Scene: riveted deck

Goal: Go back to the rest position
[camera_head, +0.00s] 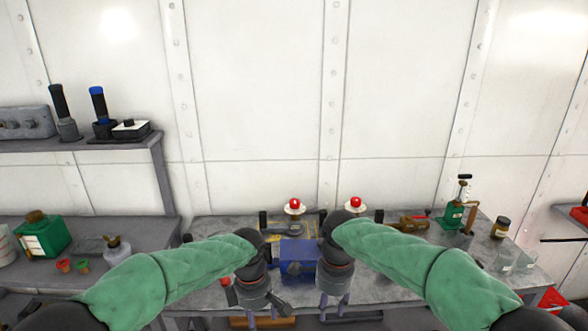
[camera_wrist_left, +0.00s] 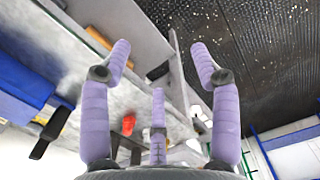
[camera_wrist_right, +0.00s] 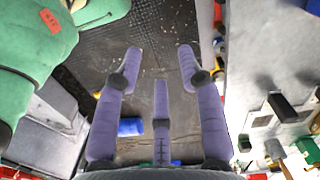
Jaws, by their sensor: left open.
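My left gripper (camera_head: 263,313) hangs down at the front edge of the grey workbench (camera_head: 212,291). In the left wrist view its lilac fingers (camera_wrist_left: 160,75) are spread apart with nothing between them. My right gripper (camera_head: 335,308) hangs beside it, a little to the right. In the right wrist view its lilac fingers (camera_wrist_right: 160,75) are also spread and empty, with the dark floor behind them. Both green-sleeved arms reach forward over the bench, one from each side.
A blue box (camera_head: 298,251) stands on the bench between the wrists. Two red-topped buttons (camera_head: 294,206) (camera_head: 355,203) are at the back. A green device (camera_head: 452,214), an amber jar (camera_head: 500,228) and glass beakers (camera_head: 503,260) stand right. A side bench with a green canister (camera_head: 43,236) is left.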

